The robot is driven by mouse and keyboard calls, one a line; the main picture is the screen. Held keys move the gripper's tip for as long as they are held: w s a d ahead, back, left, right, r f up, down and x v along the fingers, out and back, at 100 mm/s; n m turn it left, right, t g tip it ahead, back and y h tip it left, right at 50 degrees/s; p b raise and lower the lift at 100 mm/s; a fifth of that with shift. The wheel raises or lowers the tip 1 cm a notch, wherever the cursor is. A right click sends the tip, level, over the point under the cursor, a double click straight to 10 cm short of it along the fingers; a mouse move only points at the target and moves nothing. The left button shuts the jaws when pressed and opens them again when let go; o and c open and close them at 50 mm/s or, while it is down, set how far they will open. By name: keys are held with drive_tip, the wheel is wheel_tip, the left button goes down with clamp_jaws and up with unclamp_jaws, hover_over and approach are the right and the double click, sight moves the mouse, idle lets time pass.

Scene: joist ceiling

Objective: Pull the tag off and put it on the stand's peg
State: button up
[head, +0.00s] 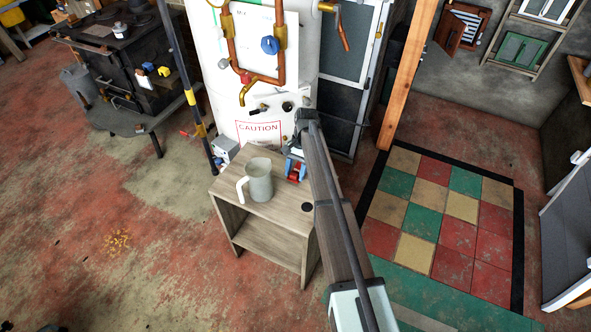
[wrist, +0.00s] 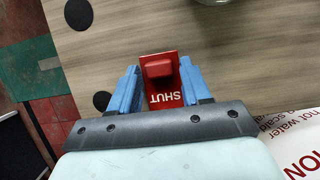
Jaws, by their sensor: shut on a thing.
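The red tag (wrist: 165,85), lettered SHUT and with a raised red block on it, sits between the blue fingers of my gripper (wrist: 159,66) in the wrist view. My gripper is shut on it. In the head view my gripper (head: 296,170) shows as a small blue and red patch over the back right of the small wooden table (head: 275,208), by the white tank. The tag seems clear of the tabletop, but the gap is hard to judge. I cannot make out the stand's peg. My arm hides part of the table and tank.
A pale jug (head: 260,182) stands on the table. A small grey box (head: 225,150) is at its back left corner. A black disc (head: 306,207) lies in the tabletop near the right edge. The white tank (head: 215,85) with copper pipes and a caution sign rises behind.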

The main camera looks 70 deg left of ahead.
drive_tip(key=shift+f, duration=0.3)
drive_tip(key=o, duration=1.4)
drive_tip(key=shift+c, duration=0.2)
drive_tip(key=shift+r, duration=0.1)
drive_tip(key=s+d+v, duration=0.1)
drive_tip(key=v, duration=1.6)
drive_tip(key=shift+r, duration=0.5)
